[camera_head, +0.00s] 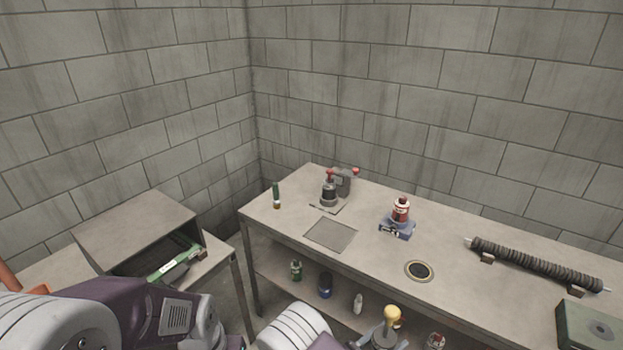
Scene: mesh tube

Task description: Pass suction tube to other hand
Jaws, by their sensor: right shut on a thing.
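My right gripper (384,341) is at the bottom edge, right of centre, in the head view. It is shut on a yellow-topped object (392,315), whose rounded knob points up. The object's lower part is hidden by the gripper and the frame edge, so I cannot tell for sure that it is the suction tube. My left arm shows at the lower left, but its gripper is not visible.
The long workbench (455,238) holds a dark ribbed tube (535,262) on supports, a red-and-blue device (400,215), a grey device (335,190), a small green bottle (276,195) and a round plate (420,271). A metal box (140,235) stands at left.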

